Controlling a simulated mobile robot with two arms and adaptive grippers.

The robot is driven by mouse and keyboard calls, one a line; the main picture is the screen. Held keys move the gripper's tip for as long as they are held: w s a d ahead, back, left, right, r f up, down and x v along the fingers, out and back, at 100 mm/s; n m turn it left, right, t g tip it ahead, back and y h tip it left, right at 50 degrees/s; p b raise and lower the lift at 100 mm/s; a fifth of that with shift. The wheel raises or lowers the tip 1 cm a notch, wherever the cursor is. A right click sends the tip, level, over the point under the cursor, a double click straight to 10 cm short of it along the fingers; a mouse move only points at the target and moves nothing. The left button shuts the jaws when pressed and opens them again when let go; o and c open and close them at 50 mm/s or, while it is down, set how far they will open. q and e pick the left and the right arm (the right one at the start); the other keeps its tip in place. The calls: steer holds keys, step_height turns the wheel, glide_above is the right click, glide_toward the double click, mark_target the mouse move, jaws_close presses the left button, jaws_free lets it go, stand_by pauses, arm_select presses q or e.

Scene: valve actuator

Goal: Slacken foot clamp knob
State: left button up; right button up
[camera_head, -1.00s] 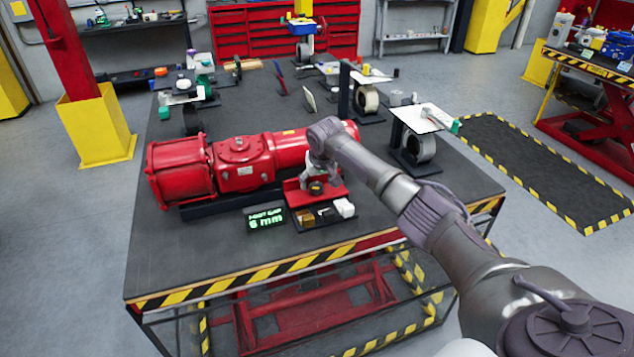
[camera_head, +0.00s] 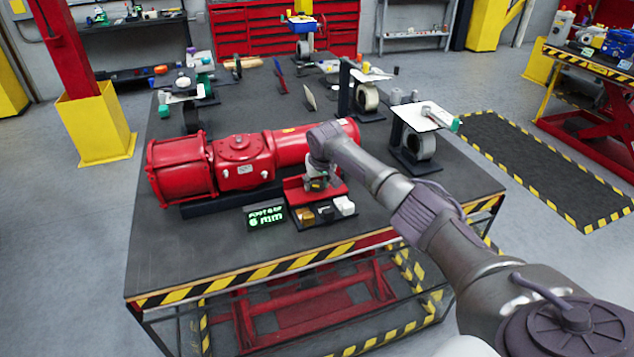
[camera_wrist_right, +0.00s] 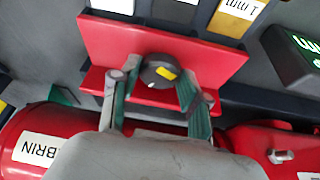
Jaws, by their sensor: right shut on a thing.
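The foot clamp knob (camera_wrist_right: 158,71) is black with a yellow mark, in front of a red bracket (camera_wrist_right: 205,60) in the right wrist view. My right gripper (camera_wrist_right: 155,82) has one finger on each side of the knob and is shut on it. In the head view, my right gripper (camera_head: 317,179) points down at the red bracket (camera_head: 298,193), beside the red valve actuator (camera_head: 236,163). The knob is mostly hidden there by the gripper. My left gripper is not in view.
A small display (camera_head: 265,217) reads "FOOT GAP 6 mm". Next to it, a black tray (camera_head: 326,220) holds small blocks. Stands with rolls and white plates occupy the table's back and right. The table's front left (camera_head: 165,255) is clear.

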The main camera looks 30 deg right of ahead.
steer(key=shift+n+y, duration=0.3)
steer(key=shift+n, duration=0.5)
steer(key=shift+d+n+y, duration=0.15)
steer(key=shift+n+y, duration=0.35)
steer(key=shift+n, duration=0.9)
steer(key=o, duration=1.1)
steer(key=shift+o, duration=0.2)
steer(key=shift+r, duration=0.15)
steer(key=v, duration=1.1)
steer(key=shift+s+r, duration=0.25)
steer(key=shift+r, duration=0.1)
